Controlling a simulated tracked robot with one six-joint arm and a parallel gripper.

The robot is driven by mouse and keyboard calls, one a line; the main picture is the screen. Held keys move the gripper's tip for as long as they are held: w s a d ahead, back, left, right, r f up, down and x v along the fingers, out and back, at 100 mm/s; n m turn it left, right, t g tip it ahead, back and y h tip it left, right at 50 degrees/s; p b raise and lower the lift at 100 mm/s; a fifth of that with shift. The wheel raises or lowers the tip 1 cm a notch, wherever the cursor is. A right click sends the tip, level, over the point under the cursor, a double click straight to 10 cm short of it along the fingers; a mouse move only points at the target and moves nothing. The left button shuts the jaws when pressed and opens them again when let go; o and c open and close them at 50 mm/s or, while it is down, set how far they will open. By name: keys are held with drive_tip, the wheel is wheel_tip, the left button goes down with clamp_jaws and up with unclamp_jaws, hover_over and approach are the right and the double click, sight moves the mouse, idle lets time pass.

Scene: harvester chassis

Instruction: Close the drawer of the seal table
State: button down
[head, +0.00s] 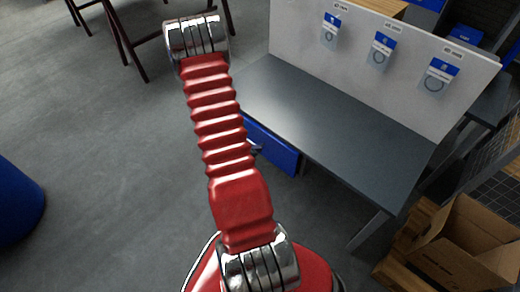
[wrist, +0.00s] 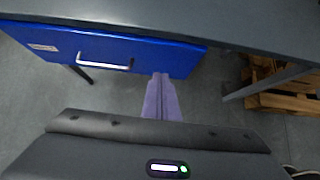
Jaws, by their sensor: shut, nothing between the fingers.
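The seal table's grey top (head: 320,115) spans the middle right in the head view. Its blue drawer front (head: 275,150) shows below the table's front edge, partly hidden by my red arm. In the wrist view the blue drawer front (wrist: 150,57) lies under the tabletop edge (wrist: 240,30), with a silver handle (wrist: 104,65) and a label at left. The front looks close under the edge; I cannot tell whether a gap remains. My gripper (wrist: 160,77) is shut and empty, its purple fingers overlapping the drawer's lower right part, right of the handle. Contact is unclear.
A white back panel (head: 370,55) with several hanging seal packs rises behind the tabletop. An open cardboard box (head: 465,245) and wooden pallet stand at lower right. A table leg (head: 368,230) is nearby. A blue bin (head: 15,203) stands at left; the floor between is clear.

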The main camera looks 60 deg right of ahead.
drive_tip(key=shift+a+r, duration=0.1)
drive_tip(key=shift+r, duration=0.05)
drive_tip(key=w+a+r+m, duration=0.3)
drive_tip(key=a+r, duration=0.1)
drive_tip(key=r, duration=0.4)
drive_tip(key=w+a+r+m+t, duration=0.1)
drive_tip(key=w+a+r+m, duration=0.2)
drive_tip(key=r, duration=0.5)
drive_tip(key=w+a+r+m, duration=0.2)
drive_tip(key=a+r, duration=0.2)
drive_tip(key=r, duration=0.4)
drive_tip(key=s+a+r+m+t+y, duration=0.1)
drive_tip(key=a+r, duration=0.4)
drive_tip(key=a, duration=0.6)
drive_tip(key=s+a+r+m+t+y, duration=0.1)
drive_tip(key=a+r+m+t+y, duration=0.2)
drive_tip(key=a, duration=0.9)
drive_tip(key=a+r+m+t+y, duration=0.2)
drive_tip(key=a+r+t+y, duration=0.1)
drive_tip(key=a+r, duration=0.5)
drive_tip(key=a+y, duration=0.1)
drive_tip(key=a, duration=0.2)
drive_tip(key=shift+s+a+r+y, duration=0.25)
drive_tip(key=shift+s+r+y, duration=0.05)
drive_tip(key=shift+s+r, duration=0.1)
